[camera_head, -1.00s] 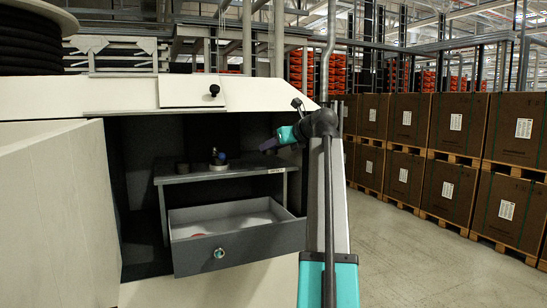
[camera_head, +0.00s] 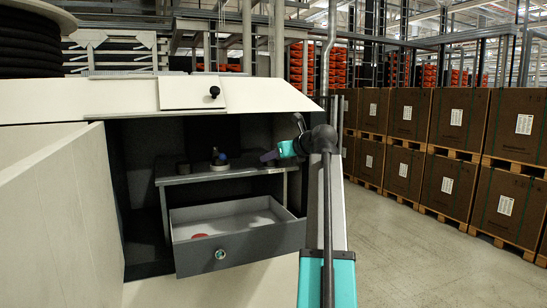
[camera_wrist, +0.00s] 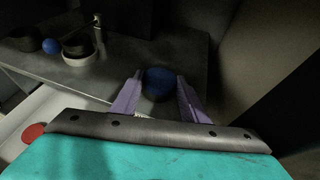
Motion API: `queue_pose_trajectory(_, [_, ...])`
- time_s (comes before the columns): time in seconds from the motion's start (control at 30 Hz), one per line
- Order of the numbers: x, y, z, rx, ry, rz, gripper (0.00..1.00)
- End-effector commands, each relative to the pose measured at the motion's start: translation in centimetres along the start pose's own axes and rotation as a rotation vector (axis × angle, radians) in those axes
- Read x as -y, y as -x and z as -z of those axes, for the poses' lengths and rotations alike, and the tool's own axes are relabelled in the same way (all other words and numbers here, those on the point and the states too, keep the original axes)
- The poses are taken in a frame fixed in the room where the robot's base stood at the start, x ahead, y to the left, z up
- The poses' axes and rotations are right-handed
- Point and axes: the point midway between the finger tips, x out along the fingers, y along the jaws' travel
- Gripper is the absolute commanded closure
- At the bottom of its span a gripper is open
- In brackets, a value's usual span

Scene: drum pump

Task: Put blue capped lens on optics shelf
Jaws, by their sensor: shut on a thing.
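My gripper (camera_wrist: 157,92) is shut on a blue capped lens (camera_wrist: 158,78), a dark round piece with a blue top, held between purple fingers. In the wrist view the lens is over or near the front edge of the grey shelf (camera_wrist: 182,50); its height above it is unclear. In the head view my gripper (camera_head: 268,156) is at the right end of the shelf (camera_head: 235,170) inside the open cabinet. The held lens is too small to make out there.
On the shelf's left part stand dark round pieces, a pale-rimmed ring (camera_wrist: 78,58) and a blue ball (camera_wrist: 50,46). Below, an open drawer (camera_head: 240,241) holds a red disc (camera_head: 199,235). The cabinet door (camera_head: 60,210) stands open at left. The shelf's right part looks clear.

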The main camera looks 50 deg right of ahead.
Motion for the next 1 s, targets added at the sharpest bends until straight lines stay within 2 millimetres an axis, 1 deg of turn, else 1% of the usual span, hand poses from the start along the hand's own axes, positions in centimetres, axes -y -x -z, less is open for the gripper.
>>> queue_pose_trajectory(0.03, [0.0,0.0,0.1,0.000,0.000,0.000,0.56])
queue_pose_trajectory(0.1, [0.0,0.0,0.0,0.000,0.000,0.000,0.44])
queue_pose_trajectory(0.13, [0.0,0.0,0.0,0.000,0.000,0.000,0.41])
queue_pose_trajectory(0.5, [0.0,0.1,-0.1,0.000,0.000,0.001,0.41])
queue_pose_trajectory(0.63, [0.1,0.6,-0.1,0.001,0.000,0.002,0.41])
queue_pose_trajectory(0.77, [0.1,1.6,0.0,0.001,-0.001,0.002,0.41])
queue_pose_trajectory(1.0, [0.1,4.8,0.1,0.002,0.001,0.004,0.41])
